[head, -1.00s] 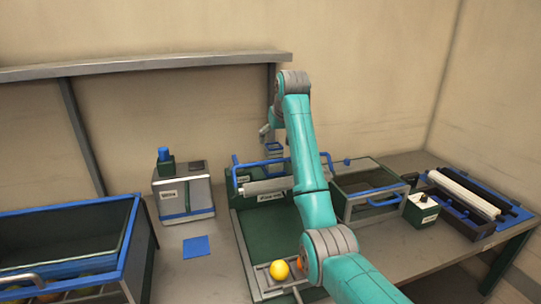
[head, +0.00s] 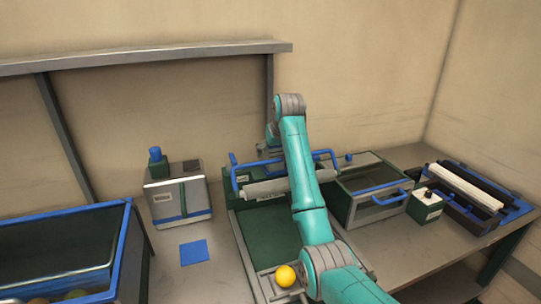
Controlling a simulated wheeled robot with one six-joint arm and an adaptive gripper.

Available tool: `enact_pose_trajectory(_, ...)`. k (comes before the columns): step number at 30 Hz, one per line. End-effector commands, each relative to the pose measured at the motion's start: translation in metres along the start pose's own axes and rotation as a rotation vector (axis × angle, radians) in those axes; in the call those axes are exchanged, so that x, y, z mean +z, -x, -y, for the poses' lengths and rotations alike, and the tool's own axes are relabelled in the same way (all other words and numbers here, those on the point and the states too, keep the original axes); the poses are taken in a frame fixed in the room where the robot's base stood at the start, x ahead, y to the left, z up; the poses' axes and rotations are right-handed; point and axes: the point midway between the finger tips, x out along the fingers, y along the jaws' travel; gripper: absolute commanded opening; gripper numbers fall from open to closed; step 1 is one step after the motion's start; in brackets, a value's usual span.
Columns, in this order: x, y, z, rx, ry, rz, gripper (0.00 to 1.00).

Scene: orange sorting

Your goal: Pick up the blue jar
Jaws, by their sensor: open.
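A small dark green container with a blue top (head: 155,158) stands upright on the grey box (head: 180,198) at the left of the bench. It is the nearest match to a blue jar, but I cannot tell for sure that it is the jar. My gripper (head: 268,146) is open. It is mostly hidden behind my own arm at the back of the bench, above the blue-railed frame. It is apart from the green and blue container, well to its right. The fingertips do not show clearly.
A blue-edged crate (head: 128,235) stands at the far left. A blue square (head: 194,252) lies flat on the bench. A blue-handled glass-topped box (head: 345,203) and a roller unit (head: 512,213) stand right.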

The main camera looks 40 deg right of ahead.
Motion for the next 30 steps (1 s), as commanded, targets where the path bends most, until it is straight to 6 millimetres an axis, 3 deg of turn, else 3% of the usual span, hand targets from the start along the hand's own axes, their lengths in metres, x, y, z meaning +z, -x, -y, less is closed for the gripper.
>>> enact_pose_trajectory(4,-0.001,0.001,0.0,0.0,0.0,-0.001,0.86)
enact_pose_trajectory(12,-0.001,0.001,0.0,0.0,0.0,-0.001,0.18)
enact_pose_trajectory(13,-0.001,0.001,0.0,0.0,0.0,-0.001,0.14)
enact_pose_trajectory(23,-0.004,0.005,0.0,0.0,0.001,-0.003,0.14)
enact_pose_trajectory(30,-0.026,0.038,0.0,0.0,0.001,-0.007,0.14)
